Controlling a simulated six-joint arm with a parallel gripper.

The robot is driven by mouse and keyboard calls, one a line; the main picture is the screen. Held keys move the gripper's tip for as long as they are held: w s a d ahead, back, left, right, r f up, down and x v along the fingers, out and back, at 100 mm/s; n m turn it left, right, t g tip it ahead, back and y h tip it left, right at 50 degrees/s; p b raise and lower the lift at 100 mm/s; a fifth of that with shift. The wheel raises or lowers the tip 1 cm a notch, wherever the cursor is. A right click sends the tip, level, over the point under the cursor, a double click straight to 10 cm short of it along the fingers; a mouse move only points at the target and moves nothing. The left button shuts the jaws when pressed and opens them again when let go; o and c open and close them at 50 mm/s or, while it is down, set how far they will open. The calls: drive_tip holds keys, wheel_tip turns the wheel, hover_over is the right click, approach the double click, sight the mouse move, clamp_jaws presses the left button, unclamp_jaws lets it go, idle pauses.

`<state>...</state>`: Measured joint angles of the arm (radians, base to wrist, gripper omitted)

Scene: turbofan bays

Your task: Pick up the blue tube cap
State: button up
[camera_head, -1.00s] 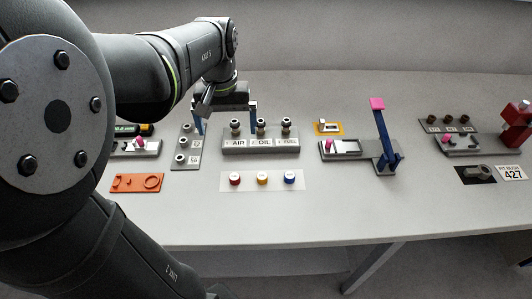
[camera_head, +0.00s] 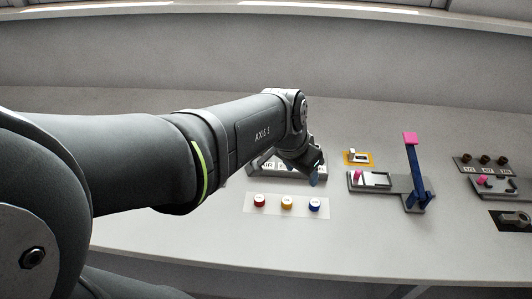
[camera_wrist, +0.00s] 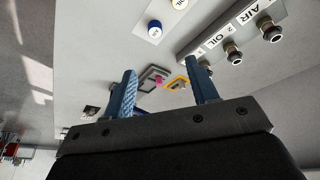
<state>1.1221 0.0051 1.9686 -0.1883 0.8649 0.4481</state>
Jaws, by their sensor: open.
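The blue tube cap (camera_head: 314,205), with a white top, stands on a pale mat (camera_head: 272,207), at the right end of a row with a yellow cap (camera_head: 287,202) and a red cap (camera_head: 260,200). My gripper (camera_head: 315,179) is behind the blue cap and apart from it, partly hidden by my wrist. In the wrist view the blue cap (camera_wrist: 155,31) lies beyond my two spread blue fingers (camera_wrist: 164,80). Nothing is between them.
The grey block with AIR and OIL labels (camera_wrist: 238,30) bears several fittings and is partly behind my arm. An orange-framed plate (camera_head: 359,158) and a grey fixture with a pink-topped blue lever (camera_head: 414,175) stand right. The table front is clear.

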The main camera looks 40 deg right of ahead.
drive_tip(key=s+m, duration=0.1)
hover_over(315, 203)
drive_tip(key=a, duration=0.2)
wheel_tip(315, 203, down, 12)
drive_tip(key=shift+s+r, duration=0.15)
drive_tip(key=shift+x, duration=2.6)
drive_tip(key=shift+w+a, duration=0.1)
drive_tip(key=shift+w, duration=0.1)
drive_tip(key=shift+c, duration=0.2)
drive_tip(key=c, duration=1)
